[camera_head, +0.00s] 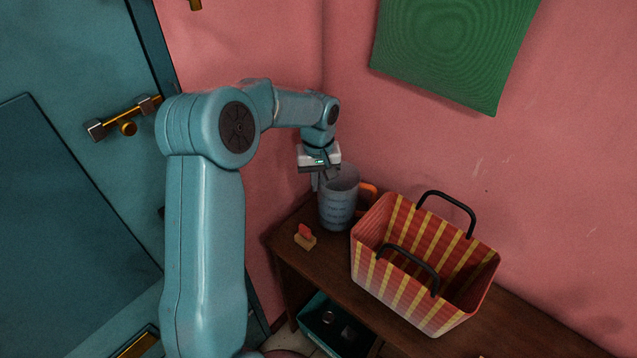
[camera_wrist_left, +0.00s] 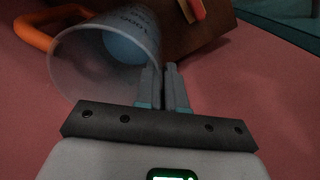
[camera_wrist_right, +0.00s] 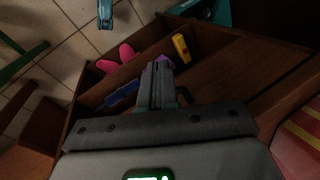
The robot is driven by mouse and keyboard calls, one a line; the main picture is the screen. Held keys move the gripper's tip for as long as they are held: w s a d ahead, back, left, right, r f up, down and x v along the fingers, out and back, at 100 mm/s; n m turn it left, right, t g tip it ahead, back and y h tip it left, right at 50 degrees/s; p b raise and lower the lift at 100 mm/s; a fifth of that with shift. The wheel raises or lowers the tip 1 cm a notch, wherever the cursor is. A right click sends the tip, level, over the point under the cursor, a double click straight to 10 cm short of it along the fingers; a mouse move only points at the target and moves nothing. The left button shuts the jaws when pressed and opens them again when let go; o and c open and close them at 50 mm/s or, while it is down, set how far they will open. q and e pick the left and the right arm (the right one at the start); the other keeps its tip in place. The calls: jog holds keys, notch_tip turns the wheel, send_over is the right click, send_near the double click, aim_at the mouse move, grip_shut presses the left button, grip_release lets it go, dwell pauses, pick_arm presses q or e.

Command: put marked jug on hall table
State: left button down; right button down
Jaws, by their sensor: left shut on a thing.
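The marked jug (camera_head: 338,207) is translucent grey-blue with dark markings and an orange handle on its right. It is upright at the left end of the brown hall table (camera_head: 300,262); I cannot tell whether its base touches the top. My left gripper (camera_head: 322,180) reaches down at its near-left rim and is shut on the jug wall. In the left wrist view the jug (camera_wrist_left: 95,62) lies open-mouthed beside the left gripper's fingers (camera_wrist_left: 162,70). My right gripper (camera_wrist_right: 158,70) shows in its own wrist view, fingers together, with nothing visible between them.
A striped red-yellow basket (camera_head: 400,290) with black handles stands right of the jug. A small red-and-yellow item (camera_head: 305,237) lies on the table's left end. A teal crate (camera_head: 325,325) sits below. Pink items (camera_wrist_right: 118,58) and a yellow item (camera_wrist_right: 181,47) lie near my right gripper.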

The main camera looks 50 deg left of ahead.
pick_arm(q)
jog(key=shift+s+a+f, duration=0.1)
jog(key=shift+f, duration=0.65)
jog(key=c, duration=1.7)
grip_release()
jog(key=shift+f, duration=0.15)
jog(key=o, duration=0.5)
jog(key=shift+c, duration=0.2)
